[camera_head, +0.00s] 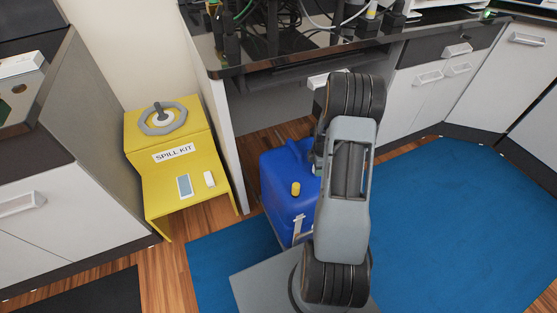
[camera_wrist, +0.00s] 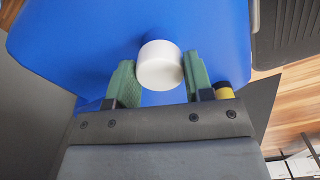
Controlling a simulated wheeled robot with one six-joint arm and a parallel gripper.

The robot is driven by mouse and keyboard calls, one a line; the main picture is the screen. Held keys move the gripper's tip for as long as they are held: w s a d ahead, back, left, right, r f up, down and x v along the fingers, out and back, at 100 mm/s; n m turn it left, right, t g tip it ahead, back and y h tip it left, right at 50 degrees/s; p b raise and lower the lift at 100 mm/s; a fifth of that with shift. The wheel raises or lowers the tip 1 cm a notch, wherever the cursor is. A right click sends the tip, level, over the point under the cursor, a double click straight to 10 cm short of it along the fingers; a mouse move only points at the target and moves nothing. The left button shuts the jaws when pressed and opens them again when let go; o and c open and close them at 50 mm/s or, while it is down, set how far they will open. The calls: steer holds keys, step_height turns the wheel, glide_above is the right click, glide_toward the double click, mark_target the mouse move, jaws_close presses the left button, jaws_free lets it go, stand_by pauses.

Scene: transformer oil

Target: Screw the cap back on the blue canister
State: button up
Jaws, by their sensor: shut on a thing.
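A small yellow cap (camera_head: 296,188) sits on the canister and shows beside the right finger in the wrist view (camera_wrist: 223,90).
A yellow spill kit stand (camera_head: 150,190) is left of the canister. A blue mat (camera_head: 450,210) covers the floor on the right, with free room. The black bench top (camera_head: 300,60) overhangs behind, with white cabinets (camera_head: 425,95) to the right.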

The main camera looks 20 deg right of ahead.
steer(key=m, duration=0.8)
steer(key=o, duration=0.7)
steer(key=shift+m, duration=0.7)
steer(key=shift+c, duration=0.2)
steer(key=o, duration=0.5)
